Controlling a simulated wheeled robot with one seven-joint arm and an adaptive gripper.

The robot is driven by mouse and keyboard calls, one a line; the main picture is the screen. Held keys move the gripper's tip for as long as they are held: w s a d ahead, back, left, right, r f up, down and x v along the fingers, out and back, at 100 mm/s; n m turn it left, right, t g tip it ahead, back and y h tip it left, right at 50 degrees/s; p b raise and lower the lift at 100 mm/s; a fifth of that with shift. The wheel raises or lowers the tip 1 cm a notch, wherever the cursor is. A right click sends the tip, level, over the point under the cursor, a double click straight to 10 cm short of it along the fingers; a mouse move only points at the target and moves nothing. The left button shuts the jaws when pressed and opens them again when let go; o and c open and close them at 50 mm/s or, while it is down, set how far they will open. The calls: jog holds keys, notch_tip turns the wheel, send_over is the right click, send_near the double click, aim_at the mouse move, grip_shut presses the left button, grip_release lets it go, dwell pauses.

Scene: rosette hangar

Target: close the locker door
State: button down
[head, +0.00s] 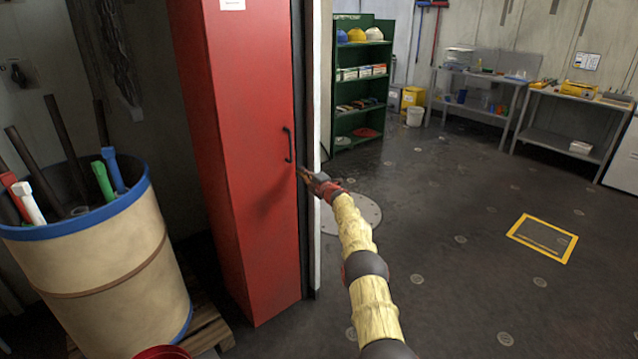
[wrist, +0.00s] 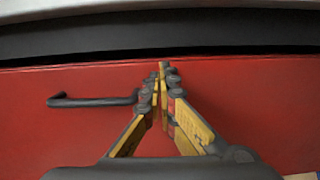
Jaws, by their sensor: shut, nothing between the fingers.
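The tall red locker (head: 190,120) stands left of centre in the head view. Its red door (head: 250,215) has a black bar handle (head: 288,145) near the right edge and looks shut or nearly so; I cannot tell whether it is fully closed. My gripper (head: 303,174) is shut and empty, with its tips at the door's right edge, just below the handle. In the wrist view, the fingertips (wrist: 163,70) are together over the red door face (wrist: 60,140), near its edge. The handle (wrist: 92,101) is left of them. Contact with the door is unclear.
A cream barrel (head: 110,280) with a blue rim holds tools at the left, on a wooden pallet (head: 208,325). A pale panel edge (head: 317,80) stands right of the locker. Green shelves (head: 350,100) and workbenches (head: 480,95) line the back. The floor at right is open.

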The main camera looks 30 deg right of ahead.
jog(key=shift+s+d+p, duration=1.1)
jog(key=shift+s+p, duration=0.15)
jog(key=shift+s, duration=3.55)
jog(key=s+d+f+m+g+h, duration=0.2)
jog(key=s+d+f+m+g, duration=0.15)
jog(key=f, duration=0.35)
jog(key=s+d+f+m+g+h, duration=0.25)
jog(key=f+m, duration=0.25)
jog(key=f, duration=0.3)
jog(key=s+m+g+h, duration=0.1)
jog(key=s+m+g, duration=0.3)
jog(key=s, duration=0.5)
jog(key=s+a+r+m+y, duration=0.1)
jog(key=s+a+r+m, duration=0.1)
jog(key=s+a+r, duration=0.7)
jog(key=s+a+r+m+g+y, duration=0.1)
jog(key=s+a+r+m, duration=0.1)
jog(key=s+a+r, duration=0.8)
jog(key=s+a+r+m+g+y, duration=0.1)
jog(key=s+a+r, duration=0.8)
jog(key=s+a, duration=1.3)
jog(key=s+m+y, duration=0.1)
jog(key=s, duration=1.1)
jog(key=shift+s+a+r, duration=0.2)
jog(key=shift+s+a, duration=0.15)
jog(key=shift+a, duration=0.05)
